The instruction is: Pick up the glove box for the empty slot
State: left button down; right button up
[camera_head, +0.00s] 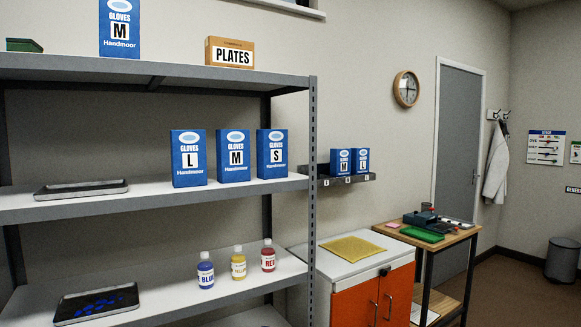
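Three blue glove boxes stand upright on the middle shelf: an L box (188,159), an M box (233,156) and an S box (271,154). Another M glove box (119,28) stands on the top shelf, cut off by the picture's top edge. A small wall rack (337,182) to the right of the shelving holds an M box (340,163) and an L box (361,161). The left place on the rack is empty; its small label looks like S. Neither of my grippers is in view.
A grey upright post (313,190) stands between the shelf boxes and the wall rack. Below the rack is an orange cabinet (362,300) with a yellow mat (353,248). Bottles, including a blue one (205,271), stand on the lower shelf. Trays (97,299) lie at left.

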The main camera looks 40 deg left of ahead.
aim_at(271, 144)
jog(key=i+u, duration=0.25)
jog(key=i, duration=1.35)
jog(key=i+u, duration=0.3)
jog(key=i+l+u, duration=0.15)
jog(key=i+u, duration=0.15)
jog(key=i, duration=0.05)
